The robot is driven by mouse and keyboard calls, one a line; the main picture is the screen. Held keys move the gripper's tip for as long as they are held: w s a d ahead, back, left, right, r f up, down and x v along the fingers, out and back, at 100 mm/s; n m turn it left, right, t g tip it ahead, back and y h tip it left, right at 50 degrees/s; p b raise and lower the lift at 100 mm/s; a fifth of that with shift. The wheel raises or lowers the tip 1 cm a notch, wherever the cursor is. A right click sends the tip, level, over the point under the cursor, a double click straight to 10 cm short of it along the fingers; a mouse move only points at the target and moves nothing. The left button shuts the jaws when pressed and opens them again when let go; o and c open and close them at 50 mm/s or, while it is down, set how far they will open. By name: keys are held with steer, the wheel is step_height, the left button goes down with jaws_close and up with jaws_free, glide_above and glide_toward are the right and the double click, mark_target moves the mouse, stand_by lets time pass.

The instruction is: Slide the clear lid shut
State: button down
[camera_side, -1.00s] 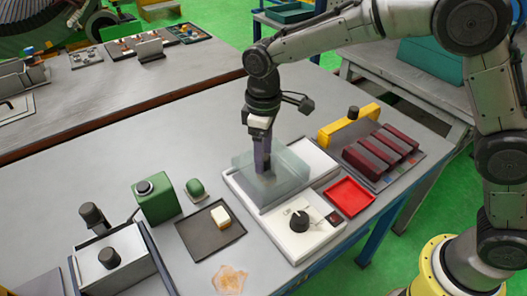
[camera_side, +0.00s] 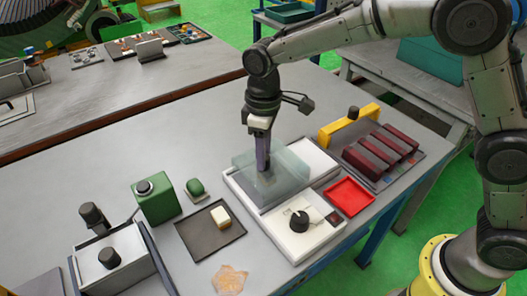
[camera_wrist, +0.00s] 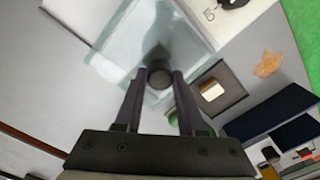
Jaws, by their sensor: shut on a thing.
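The clear lid (camera_side: 291,172) is a see-through box-like cover on the white device (camera_side: 318,239), which has a black knob (camera_side: 299,221) on its front part. My gripper (camera_side: 263,170) points straight down over the lid in the side view. In the wrist view the lid (camera_wrist: 130,32) lies under my gripper (camera_wrist: 159,82), and its fingers are on either side of a dark round knob (camera_wrist: 160,73) on the lid. The gripper is shut on this knob. The fingertips are partly blurred by the clear walls in the side view.
A red tray (camera_side: 349,197) lies right of the device, with dark red blocks (camera_side: 382,151) and a yellow bar (camera_side: 348,126) behind it. A dark tray (camera_side: 203,243) with a cream block, a green box (camera_side: 157,201) and an orange stain (camera_side: 229,280) are to the left.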

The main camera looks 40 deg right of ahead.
stand_by(0.6)
steer(key=shift+a+r, duration=0.1)
steer(key=shift+a, duration=0.8)
steer(key=c, duration=0.5)
jaws_free()
step_height(320, 180, up, 14)
